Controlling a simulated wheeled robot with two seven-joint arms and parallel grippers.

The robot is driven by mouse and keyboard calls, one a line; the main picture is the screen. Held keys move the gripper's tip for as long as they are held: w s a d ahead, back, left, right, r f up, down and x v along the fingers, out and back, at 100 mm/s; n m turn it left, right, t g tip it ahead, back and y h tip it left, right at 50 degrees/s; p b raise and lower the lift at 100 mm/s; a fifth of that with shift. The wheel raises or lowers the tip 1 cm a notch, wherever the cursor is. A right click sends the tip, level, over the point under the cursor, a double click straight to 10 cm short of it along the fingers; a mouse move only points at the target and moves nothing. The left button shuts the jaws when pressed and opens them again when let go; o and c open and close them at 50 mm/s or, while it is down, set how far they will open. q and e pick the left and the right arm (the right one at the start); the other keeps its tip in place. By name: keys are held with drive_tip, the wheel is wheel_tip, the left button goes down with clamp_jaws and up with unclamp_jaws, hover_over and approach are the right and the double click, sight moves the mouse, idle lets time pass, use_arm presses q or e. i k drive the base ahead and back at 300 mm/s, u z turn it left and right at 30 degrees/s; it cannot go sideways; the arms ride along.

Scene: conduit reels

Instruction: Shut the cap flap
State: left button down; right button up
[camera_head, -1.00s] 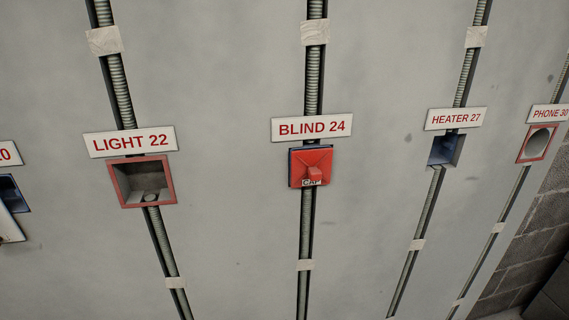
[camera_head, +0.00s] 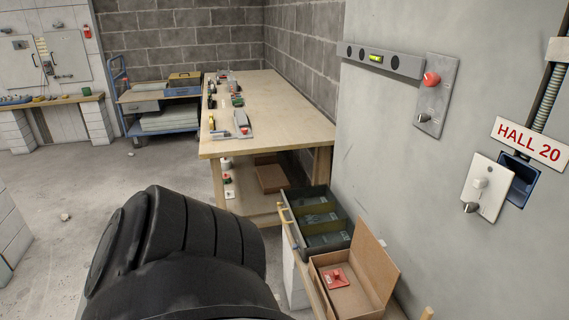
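A small brown cardboard box (camera_head: 317,264) stands open at the lower middle right of the head view, on a surface beside the wall panel. Its flap (camera_head: 374,262) is raised and leans up at the right side of the box. One red cap (camera_head: 336,279) lies inside on the box floor. The front of the box is cut by the bottom of the picture. Neither of my grippers is in view; only a black part of my own arm fills the lower left middle.
A dark divided tray (camera_head: 343,236) sits right behind the box. A long wooden workbench (camera_head: 265,110) with tools stands beyond. The grey wall panel (camera_head: 400,185) rises close on the right, with a HALL 20 label (camera_head: 528,140) and switch plates.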

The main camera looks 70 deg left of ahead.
sight(381, 270)
drive_tip(key=u, duration=1.2)
drive_tip(key=k, duration=0.3)
drive_tip(key=u, duration=1.3)
drive_tip(key=i, duration=1.05)
drive_tip(key=z, duration=0.7)
